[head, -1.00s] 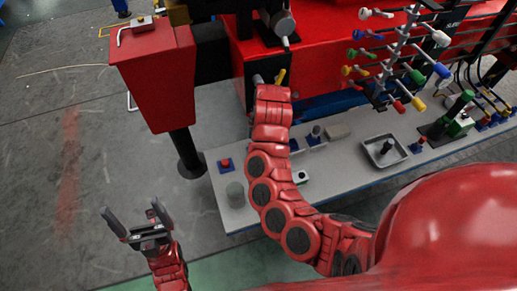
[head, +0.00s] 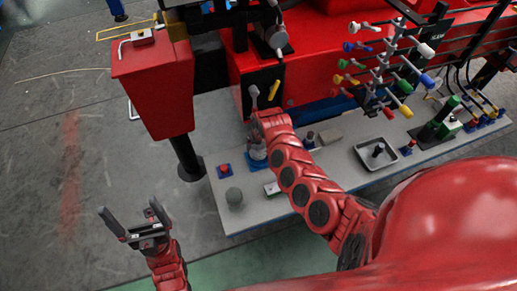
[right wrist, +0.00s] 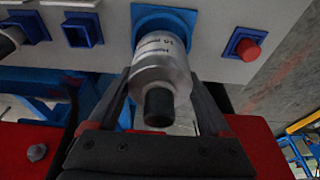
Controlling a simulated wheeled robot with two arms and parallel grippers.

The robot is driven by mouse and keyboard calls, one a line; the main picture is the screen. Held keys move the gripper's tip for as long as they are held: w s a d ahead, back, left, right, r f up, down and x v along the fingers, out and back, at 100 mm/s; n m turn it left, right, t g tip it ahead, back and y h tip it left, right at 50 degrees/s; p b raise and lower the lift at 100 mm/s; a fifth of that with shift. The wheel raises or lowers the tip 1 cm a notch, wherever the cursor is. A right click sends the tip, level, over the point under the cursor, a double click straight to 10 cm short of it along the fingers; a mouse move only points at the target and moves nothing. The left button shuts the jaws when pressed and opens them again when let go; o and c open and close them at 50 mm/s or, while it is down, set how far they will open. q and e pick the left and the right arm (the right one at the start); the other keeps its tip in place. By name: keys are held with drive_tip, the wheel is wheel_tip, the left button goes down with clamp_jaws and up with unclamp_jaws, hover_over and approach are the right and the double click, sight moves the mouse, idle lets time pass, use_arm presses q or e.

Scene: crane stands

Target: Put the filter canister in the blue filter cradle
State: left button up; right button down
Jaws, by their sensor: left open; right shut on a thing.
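The filter canister (right wrist: 160,68) is a silver-grey cylinder with printed text and a dark end. My right gripper (right wrist: 160,92) is shut on it, one finger on each side. The blue filter cradle (right wrist: 147,16) is a blue square on the grey bench, directly behind the canister's far end in the right wrist view. In the head view the canister (head: 257,151) is at the blue cradle (head: 260,164), below my right gripper (head: 258,136). I cannot tell whether it is fully seated. My left gripper (head: 136,222) is open and empty, left of the bench.
A red machine with a black panel (head: 262,92) and coloured valve handles stands behind. Floor on the left is open.

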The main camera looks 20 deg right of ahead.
drive_tip(key=shift+f, duration=0.4)
wheel_tip(320, 180, down, 2)
drive_tip(key=shift+f, duration=0.1)
drive_tip(key=shift+d+f, duration=0.1)
drive_tip(key=shift+f, duration=0.3)
